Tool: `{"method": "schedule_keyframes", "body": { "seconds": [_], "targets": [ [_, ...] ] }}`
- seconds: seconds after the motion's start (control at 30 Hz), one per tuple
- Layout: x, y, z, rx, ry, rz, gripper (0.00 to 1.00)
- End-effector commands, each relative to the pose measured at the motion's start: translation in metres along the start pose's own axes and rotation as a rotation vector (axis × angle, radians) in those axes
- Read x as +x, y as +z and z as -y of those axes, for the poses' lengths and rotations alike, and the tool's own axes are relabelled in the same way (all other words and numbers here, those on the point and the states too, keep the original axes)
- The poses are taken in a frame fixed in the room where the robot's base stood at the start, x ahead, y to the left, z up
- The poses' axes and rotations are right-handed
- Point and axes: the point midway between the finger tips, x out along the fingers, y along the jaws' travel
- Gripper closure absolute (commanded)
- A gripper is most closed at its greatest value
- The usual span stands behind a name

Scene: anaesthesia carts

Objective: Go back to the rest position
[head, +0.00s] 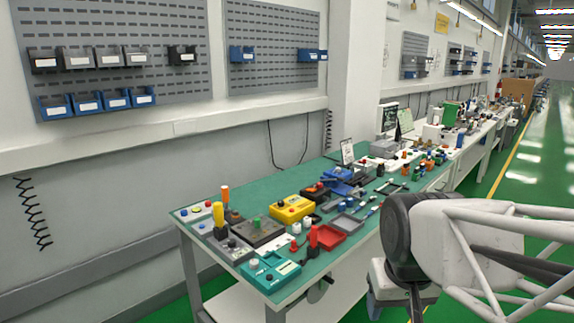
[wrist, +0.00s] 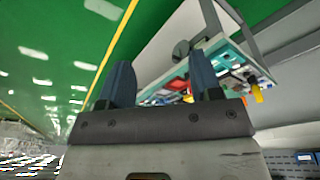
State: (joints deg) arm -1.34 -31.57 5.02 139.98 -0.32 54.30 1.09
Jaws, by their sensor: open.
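My gripper (wrist: 162,75) shows in the wrist view as two dark blue-grey fingers standing well apart on a grey palm. It is open, and nothing is held between the fingers. Behind them the workbench (wrist: 218,45) appears upside down, with green floor to the left. In the head view my arm is at the right, beside the front edge of the workbench (head: 180,216). My gripper's fingertips cannot be made out clearly there.
The green bench top carries a yellow box (head: 292,209), a red tray (head: 330,240), a teal device (head: 270,271) and several small parts. A wall with perforated panels (head: 115,40) stands behind. Green floor (head: 530,160) with a yellow line is free at the right.

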Motion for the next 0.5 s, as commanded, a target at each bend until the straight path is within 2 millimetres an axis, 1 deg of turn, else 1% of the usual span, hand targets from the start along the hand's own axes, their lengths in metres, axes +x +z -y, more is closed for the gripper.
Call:
{"method": "schedule_keyframes", "body": {
  "seconds": [0.03, 0.1, 0.2, 0.33, 0.5],
  "targets": [
    [0.001, 0.012, -0.003, 0.006, 0.002, -0.005, 0.42],
    [0.003, 0.025, -0.005, 0.013, 0.005, -0.010, 0.42],
    [0.006, 0.040, -0.009, 0.020, 0.008, -0.015, 0.42],
    [0.008, 0.050, -0.011, 0.025, 0.010, -0.018, 0.42],
    [0.009, 0.054, -0.011, 0.026, 0.011, -0.018, 0.42]
  ]
}}
